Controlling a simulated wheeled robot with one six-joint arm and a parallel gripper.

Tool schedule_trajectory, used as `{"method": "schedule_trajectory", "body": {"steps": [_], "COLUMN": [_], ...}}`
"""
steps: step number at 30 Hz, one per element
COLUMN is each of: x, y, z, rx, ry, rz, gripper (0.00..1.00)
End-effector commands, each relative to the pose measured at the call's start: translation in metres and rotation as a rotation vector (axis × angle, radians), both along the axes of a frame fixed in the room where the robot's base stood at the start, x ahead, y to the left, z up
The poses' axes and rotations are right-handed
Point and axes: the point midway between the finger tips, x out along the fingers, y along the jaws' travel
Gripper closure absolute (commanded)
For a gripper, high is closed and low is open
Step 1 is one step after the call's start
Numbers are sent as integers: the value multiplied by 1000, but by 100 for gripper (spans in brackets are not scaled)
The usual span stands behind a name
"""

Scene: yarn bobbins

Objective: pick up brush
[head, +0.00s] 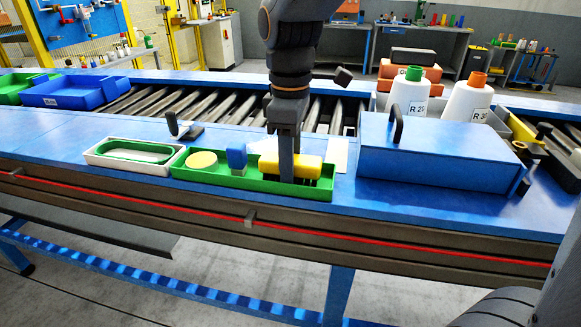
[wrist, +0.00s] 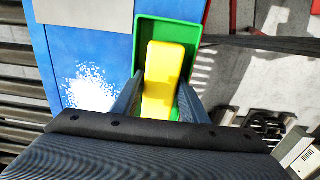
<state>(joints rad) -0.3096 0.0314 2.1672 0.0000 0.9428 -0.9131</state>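A yellow brush (head: 308,168) with dark bristles underneath sits in the right end of the green tray (head: 225,183) on the blue bench. My gripper (head: 287,177) points straight down over the brush, with a finger in front of its near side. In the wrist view, the yellow brush (wrist: 160,70) lies lengthwise between the two fingers of my gripper (wrist: 161,80). The fingers stand apart, one on each side. A narrow strip of green shows beside the left finger, and the right finger looks very close to the brush. Contact there cannot be told.
A blue-handled tool (head: 236,158) and a round yellow pad (head: 201,160) share the green tray. A white tray (head: 130,160) stands left, a blue box (head: 435,165) with a black handle right. White bobbins (head: 408,95) stand behind. Rollers run along the back.

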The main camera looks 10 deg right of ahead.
Motion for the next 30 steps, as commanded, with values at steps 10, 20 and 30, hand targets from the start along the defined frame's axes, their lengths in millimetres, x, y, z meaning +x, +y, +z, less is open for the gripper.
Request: {"method": "schedule_trajectory", "body": {"steps": [10, 20, 30], "x": [0, 1, 1], "y": [0, 0, 0], "z": [1, 22, 84], "rx": [0, 1, 1], "ry": [0, -5, -4], "rz": [0, 0, 0], "gripper": [93, 93, 93]}}
